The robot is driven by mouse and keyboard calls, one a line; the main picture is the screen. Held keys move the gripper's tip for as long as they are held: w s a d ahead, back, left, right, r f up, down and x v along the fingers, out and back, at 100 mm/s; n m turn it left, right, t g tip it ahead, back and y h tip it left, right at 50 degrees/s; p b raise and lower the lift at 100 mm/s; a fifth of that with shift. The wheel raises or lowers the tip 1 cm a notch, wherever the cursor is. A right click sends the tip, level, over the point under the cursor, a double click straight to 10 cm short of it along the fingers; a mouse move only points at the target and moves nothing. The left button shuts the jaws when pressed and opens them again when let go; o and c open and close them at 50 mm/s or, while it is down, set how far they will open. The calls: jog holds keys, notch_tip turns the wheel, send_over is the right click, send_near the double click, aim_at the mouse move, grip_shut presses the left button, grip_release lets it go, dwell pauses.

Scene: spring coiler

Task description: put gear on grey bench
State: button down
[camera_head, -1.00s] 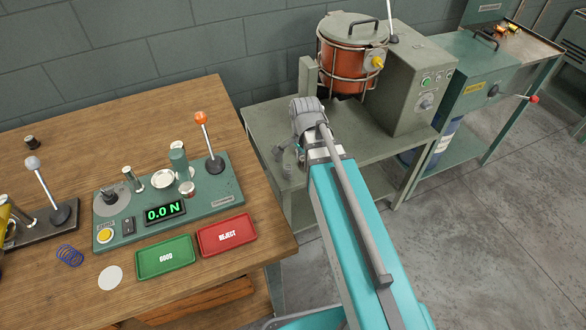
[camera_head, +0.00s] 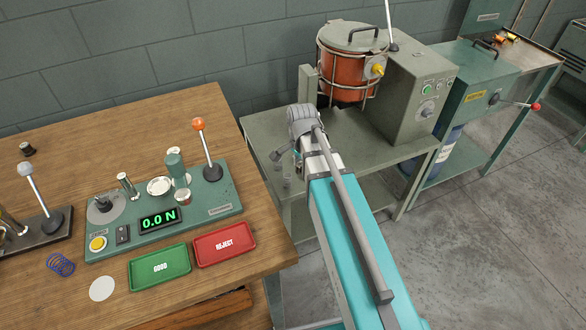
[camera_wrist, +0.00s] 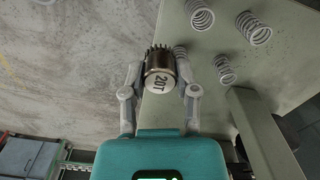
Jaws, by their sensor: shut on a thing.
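The gear (camera_wrist: 160,70) is a short metal cylinder with teeth at its far end and a pale face marked "20T". My gripper (camera_wrist: 160,68) is shut on it in the wrist view, one finger on each side. The grey bench (camera_head: 262,122) stands beside the wooden table in the head view. It also shows in the wrist view (camera_wrist: 205,85), where the gear appears over its edge. Whether the gear touches the bench cannot be told.
Several loose springs, one of them a spring (camera_wrist: 253,28), are on the bench in the wrist view. A red-brown pot (camera_head: 350,65) and grey control box (camera_head: 405,90) occupy its back. The wooden table (camera_head: 70,145) holds a green tester (camera_head: 215,195) and trays.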

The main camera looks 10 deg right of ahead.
jog(key=w+f+b, duration=0.3)
jog(key=w, duration=0.3)
jog(key=b, duration=0.4)
send_over(293, 171)
jog(key=f, duration=0.2)
jog(key=s+f, duration=0.1)
jog(key=f, duration=0.1)
jog(key=shift+f, duration=0.3)
jog(key=shift+w+f+b, duration=0.55)
jog(key=shift+f+b, duration=0.15)
jog(key=shift+s+f+b, duration=0.1)
jog(key=shift+f+b, duration=1.2)
jog(key=shift+f, duration=0.15)
jog(key=shift+c, duration=1.8)
grip_release()
jog(key=shift+r, duration=0.2)
